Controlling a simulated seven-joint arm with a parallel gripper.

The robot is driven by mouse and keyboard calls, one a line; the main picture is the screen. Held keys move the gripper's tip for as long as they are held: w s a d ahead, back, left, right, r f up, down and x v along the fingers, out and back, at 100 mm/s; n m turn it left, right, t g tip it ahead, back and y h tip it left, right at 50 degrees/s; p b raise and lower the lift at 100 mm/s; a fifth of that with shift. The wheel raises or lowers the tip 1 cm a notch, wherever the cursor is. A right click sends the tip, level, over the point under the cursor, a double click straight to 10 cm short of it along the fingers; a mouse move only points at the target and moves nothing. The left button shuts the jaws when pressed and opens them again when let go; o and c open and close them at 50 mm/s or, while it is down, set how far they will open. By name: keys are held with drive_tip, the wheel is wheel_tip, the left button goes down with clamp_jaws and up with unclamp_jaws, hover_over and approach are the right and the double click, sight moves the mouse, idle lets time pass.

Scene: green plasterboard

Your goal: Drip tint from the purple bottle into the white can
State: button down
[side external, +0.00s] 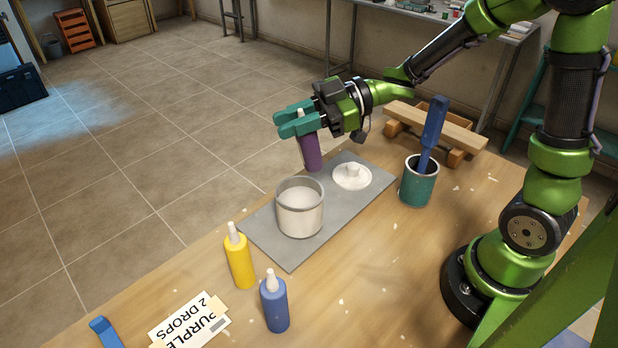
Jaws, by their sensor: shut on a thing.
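My gripper (298,123) is shut on the purple bottle (310,152), its teal fingers around the upper part of the bottle. The bottle is roughly upright with its pale nozzle pointing up. It appears behind the white can, over the far part of the grey mat; whether its base touches anything is unclear. The white can (300,212) stands open on the grey mat (285,255), with pale contents inside. A card (190,325) at the front reads "PURPLE 2 DROPS", partly cut off by the frame.
A yellow bottle (239,258) and a blue bottle (274,302) stand in front of the mat. A white lid (351,177) lies on the mat. A teal can (418,182) holds a blue-handled tool (433,130). A wooden rack (435,127) is behind.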

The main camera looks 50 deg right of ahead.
sight(302, 153)
drive_tip(key=f+n+h, duration=0.1)
drive_tip(key=f, duration=0.2)
drive_tip(key=f+n+h, duration=0.1)
drive_tip(key=f+h, duration=0.1)
drive_tip(key=f, duration=0.1)
drive_tip(key=d+f+n+h, duration=0.1)
drive_tip(key=f+h, duration=0.1)
drive_tip(key=f, duration=0.1)
drive_tip(key=shift+w+d, duration=0.1)
drive_tip(key=shift+w, duration=0.1)
drive_tip(key=shift+r, duration=0.15)
drive_tip(key=shift+d+n+h, duration=0.15)
drive_tip(key=shift+n+h, duration=0.25)
drive_tip(key=shift+d+n+h, duration=0.1)
drive_tip(key=shift+n+h, duration=0.2)
drive_tip(key=shift+h, duration=0.2)
drive_tip(key=shift+w+d+n+h, duration=0.1)
drive_tip(key=shift+n+h, duration=0.2)
drive_tip(key=shift+h, duration=0.2)
idle(1.2)
